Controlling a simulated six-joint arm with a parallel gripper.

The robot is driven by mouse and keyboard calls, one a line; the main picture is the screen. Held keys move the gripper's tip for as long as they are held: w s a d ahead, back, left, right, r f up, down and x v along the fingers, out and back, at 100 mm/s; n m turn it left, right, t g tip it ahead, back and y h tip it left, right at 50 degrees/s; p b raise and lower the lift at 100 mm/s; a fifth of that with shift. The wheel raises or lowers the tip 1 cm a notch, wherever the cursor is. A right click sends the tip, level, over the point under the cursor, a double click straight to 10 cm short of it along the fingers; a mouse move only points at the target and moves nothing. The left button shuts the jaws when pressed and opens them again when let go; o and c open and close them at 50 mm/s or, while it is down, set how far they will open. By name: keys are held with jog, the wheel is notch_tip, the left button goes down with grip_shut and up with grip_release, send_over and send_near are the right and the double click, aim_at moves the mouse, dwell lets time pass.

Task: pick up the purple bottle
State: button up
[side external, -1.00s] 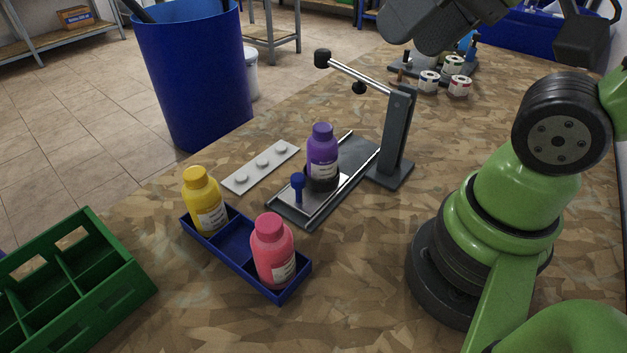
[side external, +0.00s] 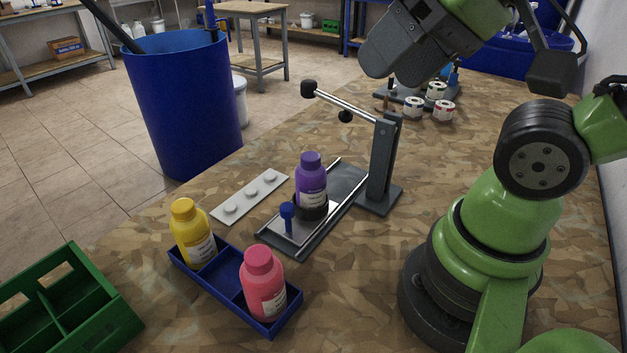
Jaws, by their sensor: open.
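A grey post (side external: 382,165) with a lever rod (side external: 345,103) rises close behind and right of the bottle. A blue tray (side external: 228,284) with yellow (side external: 191,232) and pink (side external: 262,284) bottles is in front. A white studded strip (side external: 250,197) lies left. A green crate (side external: 75,300) sits front left.

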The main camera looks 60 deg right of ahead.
jog(key=o, duration=0.6)
jog(key=n+g+h, duration=0.2)
jog(key=g, duration=0.5)
send_over(311, 172)
jog(key=d, duration=0.2)
jog(key=f, duration=0.8)
jog(key=w+f, duration=0.1)
jog(key=f, duration=0.4)
jog(key=shift+a, duration=0.2)
jog(key=shift+n, duration=0.3)
notch_tip(311, 172, down, 4)
jog(key=shift+f, duration=0.25)
jog(key=shift+a+f, duration=0.15)
jog(key=shift+f, duration=2.85)
